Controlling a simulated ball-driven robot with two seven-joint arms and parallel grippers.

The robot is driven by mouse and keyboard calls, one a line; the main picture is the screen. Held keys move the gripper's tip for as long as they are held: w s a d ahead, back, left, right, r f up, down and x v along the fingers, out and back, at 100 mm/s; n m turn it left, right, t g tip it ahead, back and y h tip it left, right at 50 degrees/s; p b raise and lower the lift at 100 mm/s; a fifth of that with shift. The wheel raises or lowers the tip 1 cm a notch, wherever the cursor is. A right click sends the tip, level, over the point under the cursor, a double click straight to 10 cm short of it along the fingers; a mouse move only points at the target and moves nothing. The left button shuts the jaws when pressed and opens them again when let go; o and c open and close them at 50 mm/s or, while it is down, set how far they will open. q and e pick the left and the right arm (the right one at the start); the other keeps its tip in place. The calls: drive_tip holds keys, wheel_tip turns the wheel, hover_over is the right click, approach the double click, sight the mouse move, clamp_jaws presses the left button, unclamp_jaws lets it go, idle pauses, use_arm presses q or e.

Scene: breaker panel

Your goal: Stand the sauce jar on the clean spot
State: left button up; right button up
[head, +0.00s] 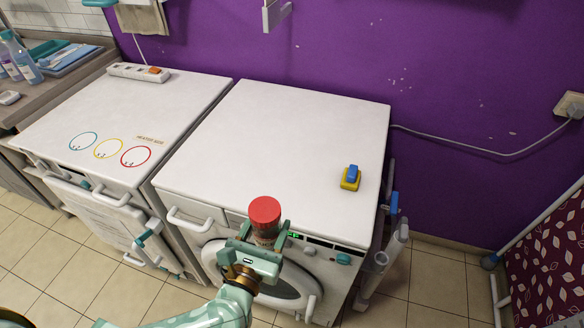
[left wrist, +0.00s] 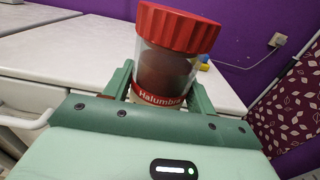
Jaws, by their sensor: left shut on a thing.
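My left gripper (head: 258,245) is shut on the sauce jar (head: 264,213), with a finger on each side of it. The jar is clear with dark contents, a ribbed red lid and a red label band. It is held lid up, in front of the washing machine's front edge. The jar also shows in the left wrist view (left wrist: 170,68), slightly tilted in the picture, between the green fingers. The washing machine's white top (head: 265,140) is mostly bare; I cannot make out a marked clean spot on it. My right gripper is not in view.
The left appliance top (head: 130,110) has teal, yellow and red rings and a power strip (head: 138,72). A purple wall stands behind; bottles (head: 20,58) stand far left.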

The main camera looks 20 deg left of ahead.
use_arm(q)
drive_tip(key=s, duration=1.2)
drive_tip(key=shift+s+a, duration=0.2)
drive_tip(key=w+a+r, duration=0.4)
drive_tip(key=w+r, duration=0.4)
drive_tip(key=r, duration=0.3)
drive_tip(key=shift+w+a+r+y, duration=0.15)
drive_tip(key=shift+w+a+y, duration=0.1)
drive_tip(key=shift+a+y, duration=0.05)
